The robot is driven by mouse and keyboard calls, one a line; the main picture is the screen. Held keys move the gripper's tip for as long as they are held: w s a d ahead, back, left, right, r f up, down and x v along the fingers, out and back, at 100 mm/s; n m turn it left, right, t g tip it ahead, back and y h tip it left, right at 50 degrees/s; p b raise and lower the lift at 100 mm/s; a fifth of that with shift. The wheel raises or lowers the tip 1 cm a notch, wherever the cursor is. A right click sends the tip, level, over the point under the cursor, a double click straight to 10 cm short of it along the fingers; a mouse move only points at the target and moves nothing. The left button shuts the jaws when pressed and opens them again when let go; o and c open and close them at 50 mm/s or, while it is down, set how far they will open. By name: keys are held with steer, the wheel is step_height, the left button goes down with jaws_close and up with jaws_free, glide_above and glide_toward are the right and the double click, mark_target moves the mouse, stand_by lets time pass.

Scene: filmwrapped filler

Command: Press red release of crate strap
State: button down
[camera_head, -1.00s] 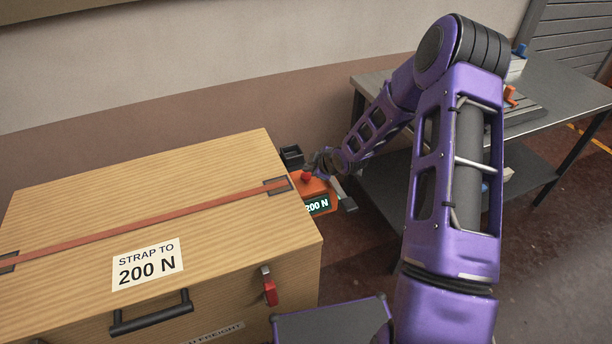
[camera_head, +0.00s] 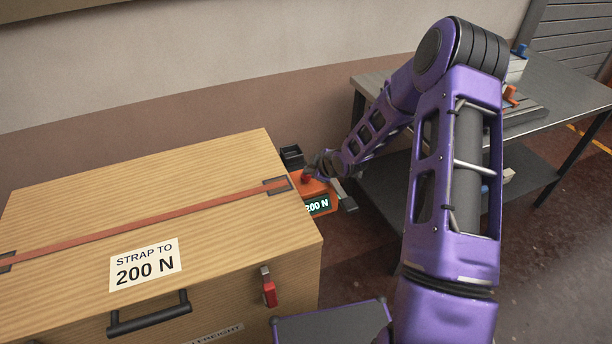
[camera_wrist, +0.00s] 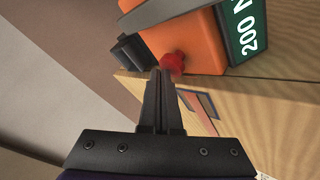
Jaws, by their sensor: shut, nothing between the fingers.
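An orange strap tensioner (camera_head: 319,190) sits at the right end of the wooden crate (camera_head: 80,215), its green display reading 200 N. The red strap (camera_head: 150,222) runs across the lid to it. A round red button (camera_wrist: 173,62) stands out from the orange body (camera_wrist: 192,40) in the wrist view. My gripper (camera_wrist: 161,72) is shut and empty, its fingertips right beside the button, overlapping its left edge in the picture. I cannot tell whether they touch it. In the head view my gripper (camera_head: 312,170) is over the tensioner and partly hides the button.
A red latch (camera_head: 269,290) and a black handle (camera_head: 150,314) are on the crate's front. A label (camera_head: 146,265) on the lid says STRAP TO 200 N. A metal table (camera_head: 560,90) stands at the right. The wall is close behind the crate.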

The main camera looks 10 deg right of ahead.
mark_target(309, 177)
steer(key=shift+f+b, duration=0.6)
steer(key=shift+f, duration=0.15)
stand_by(0.3)
steer(key=shift+r, duration=0.1)
steer(key=shift+r+p, duration=0.9)
steer(key=shift+r, duration=0.35)
step_height(309, 177, up, 5)
steer(key=p, duration=0.3)
steer(key=shift+p, duration=0.3)
stand_by(0.4)
